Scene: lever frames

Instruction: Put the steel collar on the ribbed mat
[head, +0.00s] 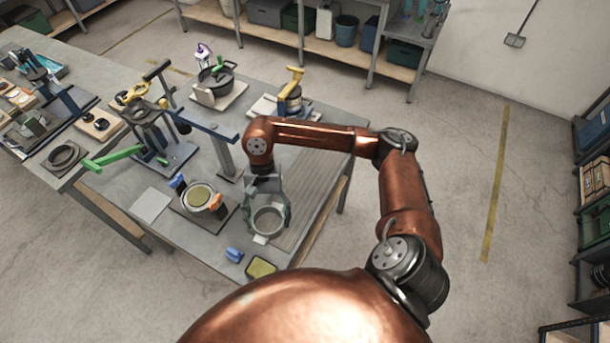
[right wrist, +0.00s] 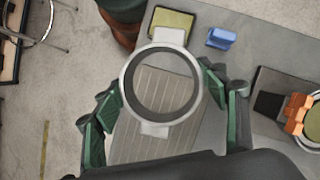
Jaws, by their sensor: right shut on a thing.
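The steel collar (head: 266,233) is a grey metal ring with a pale tab on each of two opposite sides. It also shows in the right wrist view (right wrist: 125,84). My right gripper (head: 268,212) is shut on it, with a green finger on each side in the right wrist view (right wrist: 160,86). The ribbed mat (head: 306,190) is a grey-brown grooved sheet along the table's right side. In the right wrist view the mat (right wrist: 172,148) shows below and through the ring. The gap between collar and mat is hard to judge. My left gripper is not in view.
A blue block (head: 234,255) and a yellow-green pad (head: 261,268) lie near the table's front corner. A round fixture with orange and blue clamps (head: 200,197) stands left of the collar. A T-shaped post (head: 222,155) and several lever frames stand farther back.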

